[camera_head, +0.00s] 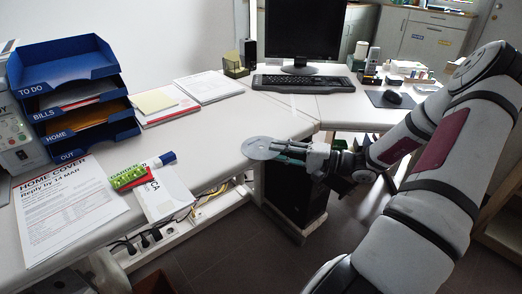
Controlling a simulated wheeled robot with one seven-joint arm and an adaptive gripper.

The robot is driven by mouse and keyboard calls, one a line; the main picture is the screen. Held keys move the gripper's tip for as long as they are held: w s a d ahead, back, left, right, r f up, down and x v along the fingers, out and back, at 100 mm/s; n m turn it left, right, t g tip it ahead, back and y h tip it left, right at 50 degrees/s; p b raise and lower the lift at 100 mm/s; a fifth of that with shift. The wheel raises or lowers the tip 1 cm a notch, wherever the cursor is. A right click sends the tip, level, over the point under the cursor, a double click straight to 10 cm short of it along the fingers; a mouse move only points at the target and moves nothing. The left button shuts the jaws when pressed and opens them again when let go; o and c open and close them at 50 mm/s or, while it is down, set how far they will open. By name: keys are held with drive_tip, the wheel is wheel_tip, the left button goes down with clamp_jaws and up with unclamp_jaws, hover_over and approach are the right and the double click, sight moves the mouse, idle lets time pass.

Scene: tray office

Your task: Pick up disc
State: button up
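The disc (258,148) is a flat, silvery grey round with a small hole near its middle. It shows at the front edge of the white desk, near the inner corner. My gripper (284,149) reaches in from the right, with its fingertips at the disc's right edge and overlapping it in the view. The fingers are small and partly merge with the disc, so I cannot tell whether they are closed on it. I also cannot tell whether the disc rests on the desk or is just above it.
The white desk (215,130) is clear around the disc. A keyboard (303,84) and monitor stand behind. A dark computer case (295,195) stands below the desk.

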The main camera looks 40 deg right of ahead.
drive_tip(key=shift+w+a, duration=0.15)
drive_tip(key=shift+w, duration=0.05)
clamp_jaws()
drive_tip(key=shift+r, duration=0.1)
